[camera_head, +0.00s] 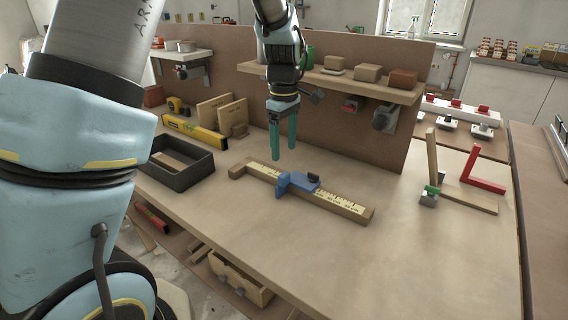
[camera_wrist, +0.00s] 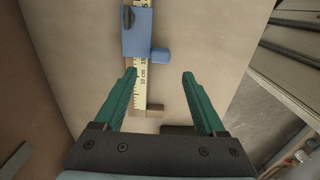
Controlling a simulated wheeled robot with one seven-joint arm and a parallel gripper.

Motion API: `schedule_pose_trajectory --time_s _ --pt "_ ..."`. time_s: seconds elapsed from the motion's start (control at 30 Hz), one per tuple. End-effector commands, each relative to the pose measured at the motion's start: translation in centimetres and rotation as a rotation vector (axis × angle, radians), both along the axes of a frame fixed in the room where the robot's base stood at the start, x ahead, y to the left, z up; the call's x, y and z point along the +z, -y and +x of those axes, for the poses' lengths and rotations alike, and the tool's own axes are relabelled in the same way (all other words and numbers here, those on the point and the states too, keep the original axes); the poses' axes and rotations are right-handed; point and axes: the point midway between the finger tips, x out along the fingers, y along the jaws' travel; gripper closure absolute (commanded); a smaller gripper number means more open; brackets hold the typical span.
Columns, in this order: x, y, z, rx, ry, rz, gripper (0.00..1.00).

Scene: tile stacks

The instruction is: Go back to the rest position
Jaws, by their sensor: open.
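My gripper (camera_head: 284,155) hangs fingers-down above the workbench, behind the wooden ruler. Its two green fingers are apart with nothing between them; they also show spread in the wrist view (camera_wrist: 160,74). The wooden ruler (camera_head: 345,205) with a printed scale lies on the bench and carries a blue slider (camera_head: 293,184). In the wrist view the blue slider (camera_wrist: 138,38) is at the top, and part of the ruler (camera_wrist: 140,90) lies beyond and near the left finger.
A dark open tray (camera_head: 178,165) stands left of the ruler. A yellow level (camera_head: 194,132) lies behind it. A shelf (camera_head: 345,84) with several blocks is behind my gripper. A red square (camera_head: 482,174) and wooden pieces stand at the right. The front bench middle is clear.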

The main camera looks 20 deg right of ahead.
Motion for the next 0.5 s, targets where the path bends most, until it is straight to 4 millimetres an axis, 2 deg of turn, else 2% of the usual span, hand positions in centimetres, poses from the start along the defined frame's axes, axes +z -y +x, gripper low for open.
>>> schedule_pose_trajectory --time_s 0.2,0.5 --pt "1.5 0.0 0.0 -0.001 0.000 0.000 0.28" --pt "1.5 0.0 0.0 -0.001 -0.001 0.001 0.28"
